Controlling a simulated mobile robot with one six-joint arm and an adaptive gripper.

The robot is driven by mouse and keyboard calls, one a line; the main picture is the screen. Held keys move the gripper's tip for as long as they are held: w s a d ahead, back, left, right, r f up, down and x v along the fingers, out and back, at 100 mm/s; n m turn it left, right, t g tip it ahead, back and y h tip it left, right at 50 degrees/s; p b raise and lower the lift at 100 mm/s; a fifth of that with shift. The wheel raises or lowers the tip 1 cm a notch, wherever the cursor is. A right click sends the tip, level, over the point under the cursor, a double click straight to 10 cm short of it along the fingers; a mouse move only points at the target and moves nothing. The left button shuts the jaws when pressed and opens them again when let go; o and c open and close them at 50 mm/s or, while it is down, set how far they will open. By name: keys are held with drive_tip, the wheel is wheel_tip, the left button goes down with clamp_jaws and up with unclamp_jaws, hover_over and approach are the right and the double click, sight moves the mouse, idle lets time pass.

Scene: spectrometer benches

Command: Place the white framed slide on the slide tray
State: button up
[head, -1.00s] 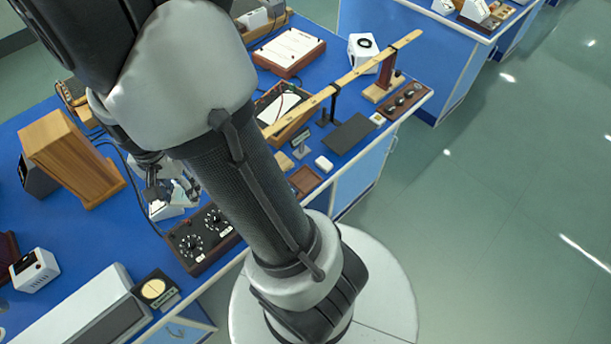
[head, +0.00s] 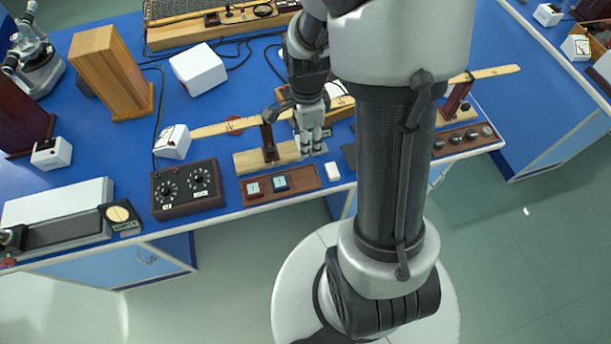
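The slide tray (head: 307,186) is a shallow brown tray at the bench's front edge in the head view. I cannot pick out the white framed slide for certain. My gripper (head: 311,153) points down just behind the tray's right end, close to the wooden base of the beam stand (head: 250,160). Its fingertips are small, and I cannot tell whether they are apart or hold something.
A long wooden beam (head: 215,128) runs across behind the tray. A small white block (head: 332,171) lies right of the tray, a black dial box (head: 188,188) left of it. A white cube (head: 198,69) and an upright wooden block (head: 110,72) stand farther back. My arm hides the right middle.

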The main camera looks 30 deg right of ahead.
sight(306, 178)
wheel_tip(306, 178, down, 17)
drive_tip(key=b, duration=0.5)
drive_tip(key=shift+f, duration=0.1)
drive_tip(key=shift+f+b, duration=0.15)
drive_tip(key=shift+b, duration=0.15)
drive_tip(key=o, duration=1)
drive_tip(key=shift+w, duration=0.1)
drive_tip(key=shift+r, duration=0.2)
